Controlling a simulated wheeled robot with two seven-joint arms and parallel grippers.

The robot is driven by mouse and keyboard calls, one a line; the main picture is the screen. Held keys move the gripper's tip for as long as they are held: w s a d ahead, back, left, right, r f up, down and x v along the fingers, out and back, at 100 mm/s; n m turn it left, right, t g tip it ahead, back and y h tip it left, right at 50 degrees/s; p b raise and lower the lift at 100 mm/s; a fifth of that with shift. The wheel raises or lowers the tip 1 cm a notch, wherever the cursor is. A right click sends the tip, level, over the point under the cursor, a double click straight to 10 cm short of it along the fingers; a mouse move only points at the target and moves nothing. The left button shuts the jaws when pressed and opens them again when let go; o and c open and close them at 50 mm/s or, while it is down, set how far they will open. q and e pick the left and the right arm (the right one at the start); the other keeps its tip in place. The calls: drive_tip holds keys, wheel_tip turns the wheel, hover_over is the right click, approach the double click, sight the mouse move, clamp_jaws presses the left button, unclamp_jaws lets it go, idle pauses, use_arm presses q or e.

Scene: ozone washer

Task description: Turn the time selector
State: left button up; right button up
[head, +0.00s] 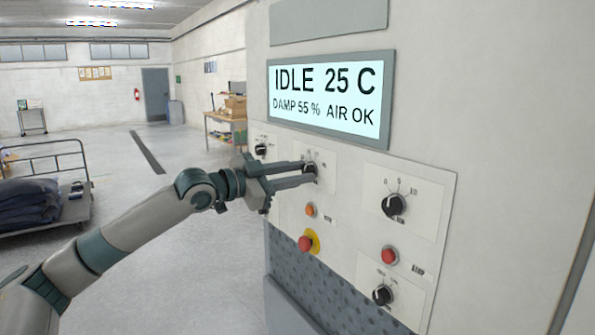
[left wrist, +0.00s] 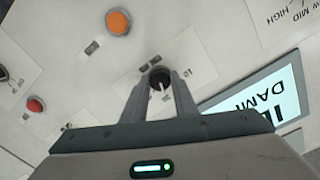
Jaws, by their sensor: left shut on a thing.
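My left gripper (head: 305,174) reaches in from the left to the white control panel (head: 343,222). Its two fingers are closed on a small dark knob (left wrist: 160,77), one finger on each side. In the left wrist view the knob's pale pointer line shows between the fingertips. In the head view the fingers partly cover this knob and its label. Other dark knobs are a far-left one (head: 261,150), a larger one at right (head: 393,205) and a lower one (head: 382,295). The labels are too small to tell which knob is the time selector. My right gripper is not in view.
The display (head: 331,97) above reads IDLE 25 C, DAMP 55 %, AIR OK. Below the gripped knob are an orange button (head: 310,210) and a red button on yellow (head: 307,242). Another red button (head: 389,255) is at right. A cart (head: 45,190) stands at left; the floor between is clear.

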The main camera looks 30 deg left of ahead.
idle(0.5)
use_arm(q)
drive_tip(key=o, duration=1.1)
drive_tip(key=shift+c, duration=0.2)
